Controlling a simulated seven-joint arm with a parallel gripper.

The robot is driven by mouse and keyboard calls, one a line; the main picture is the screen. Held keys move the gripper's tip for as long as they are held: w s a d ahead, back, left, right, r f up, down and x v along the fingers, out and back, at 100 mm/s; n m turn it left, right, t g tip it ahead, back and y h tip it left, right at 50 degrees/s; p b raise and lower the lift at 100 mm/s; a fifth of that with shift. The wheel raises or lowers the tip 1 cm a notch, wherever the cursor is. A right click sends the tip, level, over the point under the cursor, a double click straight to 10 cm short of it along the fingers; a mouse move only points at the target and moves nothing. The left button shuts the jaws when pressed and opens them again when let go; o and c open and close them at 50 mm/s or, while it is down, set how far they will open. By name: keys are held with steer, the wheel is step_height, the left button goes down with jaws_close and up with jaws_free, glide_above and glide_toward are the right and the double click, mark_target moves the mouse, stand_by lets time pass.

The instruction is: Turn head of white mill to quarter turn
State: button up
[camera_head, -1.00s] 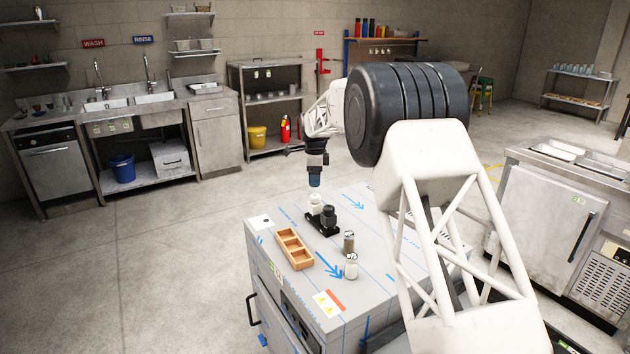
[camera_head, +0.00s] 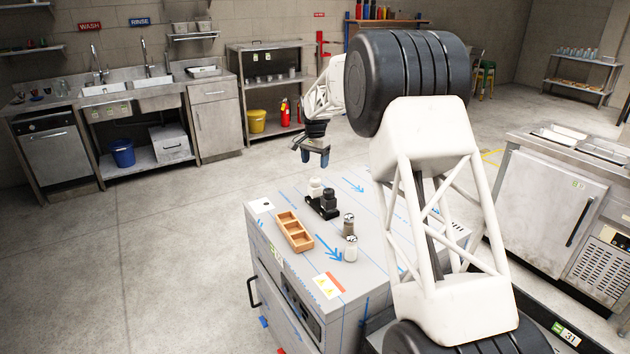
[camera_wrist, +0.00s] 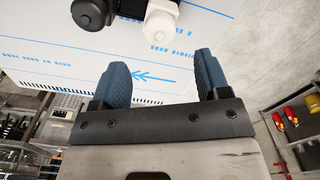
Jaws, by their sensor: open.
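The white mill (camera_head: 316,188) stands upright beside a black mill (camera_head: 328,200) in a dark holder on the grey cabinet top. In the wrist view the white mill's head (camera_wrist: 160,23) shows at the top, next to the black mill's head (camera_wrist: 90,13). My gripper (camera_head: 315,164) is above the far side of the cabinet, higher than the mills and apart from them. In the wrist view its two blue fingers (camera_wrist: 160,75) are spread with nothing between them. The angle of the white head is too small to tell.
A wooden compartment tray (camera_head: 295,232) lies left of two shakers, one brownish (camera_head: 348,225) and one white (camera_head: 351,249), on the cabinet top (camera_head: 380,235). Sinks and shelves stand far behind. The cabinet's far right top is clear.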

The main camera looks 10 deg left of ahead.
mark_target(315, 179)
steer(key=shift+n, duration=0.9)
steer(key=shift+f, duration=0.1)
steer(key=shift+f, duration=3.9)
steer(key=shift+c, duration=0.3)
steer(key=c, duration=0.9)
steer(key=shift+o, duration=0.2)
steer(key=shift+m, duration=0.4)
